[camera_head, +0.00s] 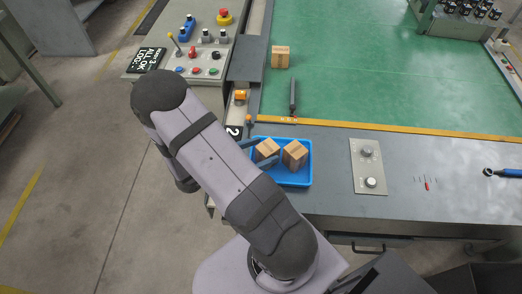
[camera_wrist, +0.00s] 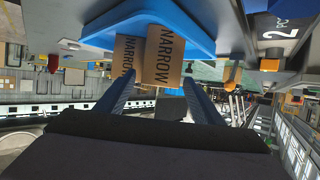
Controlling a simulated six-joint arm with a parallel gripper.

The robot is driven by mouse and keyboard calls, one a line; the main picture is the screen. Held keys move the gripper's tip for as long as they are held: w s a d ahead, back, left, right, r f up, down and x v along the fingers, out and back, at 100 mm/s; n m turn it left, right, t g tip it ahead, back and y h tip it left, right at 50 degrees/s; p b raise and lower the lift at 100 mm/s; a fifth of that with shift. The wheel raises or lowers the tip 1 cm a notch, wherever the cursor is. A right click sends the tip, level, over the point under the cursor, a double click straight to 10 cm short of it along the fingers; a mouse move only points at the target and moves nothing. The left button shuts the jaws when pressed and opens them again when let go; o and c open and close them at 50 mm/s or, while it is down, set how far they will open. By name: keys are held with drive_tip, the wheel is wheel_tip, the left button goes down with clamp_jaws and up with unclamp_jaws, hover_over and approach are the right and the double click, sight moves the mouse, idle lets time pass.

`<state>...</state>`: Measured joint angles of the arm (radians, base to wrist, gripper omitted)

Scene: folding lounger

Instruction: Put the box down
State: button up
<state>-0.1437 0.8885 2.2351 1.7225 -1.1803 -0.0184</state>
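Two brown boxes sit in a blue tray (camera_head: 290,182) on the grey bench edge: a left box (camera_head: 266,148) and a right box (camera_head: 295,154). In the wrist view, two boxes marked NARROW, one (camera_wrist: 163,52) larger and one (camera_wrist: 124,62) beside it, show against the blue tray (camera_wrist: 150,18). My gripper (camera_head: 262,152) is at the left box, with a blue-grey finger on either side. In the wrist view my gripper (camera_wrist: 158,80) has its fingers spread wider than the larger box, which lies nearer the right finger. The box's underside is hidden.
Another brown box (camera_head: 280,57) stands on the green mat (camera_head: 370,75) beyond. A knob panel (camera_head: 368,166) lies right of the tray. A control console (camera_head: 195,50) is at the upper left. The bench between tray and knob panel is clear.

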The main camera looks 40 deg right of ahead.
drive_tip(key=shift+r, duration=0.2)
drive_tip(key=b+v, duration=0.2)
drive_tip(key=v, duration=1)
drive_tip(key=w+a+n+t+y, duration=0.5)
drive_tip(key=w+t+y, duration=0.2)
drive_tip(key=w, duration=0.6)
drive_tip(key=a+n+y, duration=0.5)
drive_tip(key=a+y, duration=0.1)
drive_tip(key=a, duration=0.2)
drive_tip(key=s+d+n+g, duration=0.2)
drive_tip(key=s+n+g, duration=0.1)
drive_tip(key=s, duration=0.7)
drive_tip(key=s+d+r+n+g, duration=0.1)
drive_tip(key=s+d+n+g, duration=0.2)
drive_tip(key=s, duration=0.7)
drive_tip(key=shift+n+g, duration=0.5)
drive_tip(key=shift+n, duration=0.5)
